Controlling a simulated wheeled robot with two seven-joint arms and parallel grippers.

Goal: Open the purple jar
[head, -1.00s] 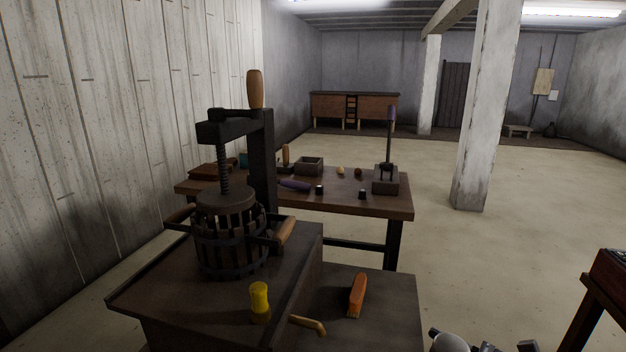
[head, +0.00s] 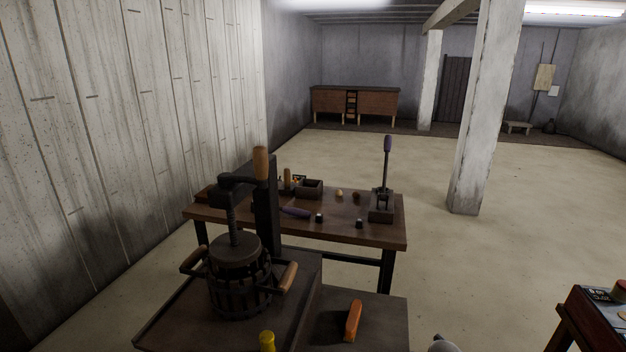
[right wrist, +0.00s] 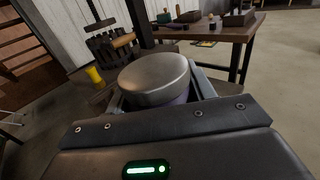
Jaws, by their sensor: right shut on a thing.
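In the right wrist view a round, dull metal lid (right wrist: 154,78) faces the camera. A little of the purple jar (right wrist: 180,100) shows just under its near edge; most of the body is hidden. The lid sits over the jar. My right gripper (right wrist: 160,92) is shut on the jar, with a finger on either side below the lid. In the head view only a grey rounded shape (head: 441,344) shows at the bottom edge, and I cannot tell what it is. My left gripper is in neither view.
A screw press (head: 240,275) stands on a near dark bench, with an orange-handled brush (head: 353,320) and a yellow object (head: 267,342) beside it. A wooden table (head: 340,230) with small items and a lever tool (head: 382,205) stands behind.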

